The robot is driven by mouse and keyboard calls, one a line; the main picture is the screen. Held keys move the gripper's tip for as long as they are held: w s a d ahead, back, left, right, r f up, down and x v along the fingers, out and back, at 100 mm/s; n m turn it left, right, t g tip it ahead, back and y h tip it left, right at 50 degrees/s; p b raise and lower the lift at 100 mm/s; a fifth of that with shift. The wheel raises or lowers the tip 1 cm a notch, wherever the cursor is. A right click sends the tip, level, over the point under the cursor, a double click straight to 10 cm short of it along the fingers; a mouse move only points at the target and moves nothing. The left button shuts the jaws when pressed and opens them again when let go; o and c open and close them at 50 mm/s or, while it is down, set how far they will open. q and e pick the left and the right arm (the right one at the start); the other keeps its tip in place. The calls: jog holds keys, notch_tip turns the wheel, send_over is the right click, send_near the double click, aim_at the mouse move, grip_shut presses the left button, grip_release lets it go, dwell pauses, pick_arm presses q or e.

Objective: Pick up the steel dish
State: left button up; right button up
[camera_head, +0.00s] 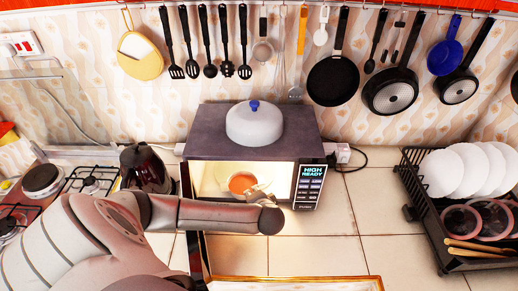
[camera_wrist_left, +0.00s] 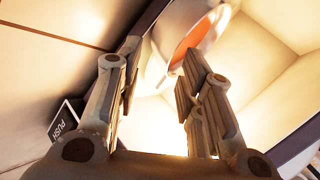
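A small round dish (camera_head: 228,187) with orange contents sits inside the open, lit microwave (camera_head: 196,160). It looks pale and shiny; I cannot tell for sure that it is steel. In the left wrist view the dish (camera_wrist_left: 160,64) shows at the top, tilted by the camera angle. My left gripper (camera_wrist_left: 157,82) is open, its two fingers apart and pointing at the dish's near edge. Nothing is clearly held; whether a fingertip touches the dish I cannot tell. In the head view my left arm hides most of that gripper. My right gripper is not in view.
A white domed lid with a blue knob (camera_head: 254,124) sits on the microwave. The open microwave door (camera_head: 290,284) extends toward the front. A dark kettle (camera_head: 144,168) stands left, a dish rack (camera_head: 425,205) right. Pans and utensils hang behind. Counter right of the microwave is clear.

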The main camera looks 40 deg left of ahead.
pick_arm(q)
jog(key=v, duration=1)
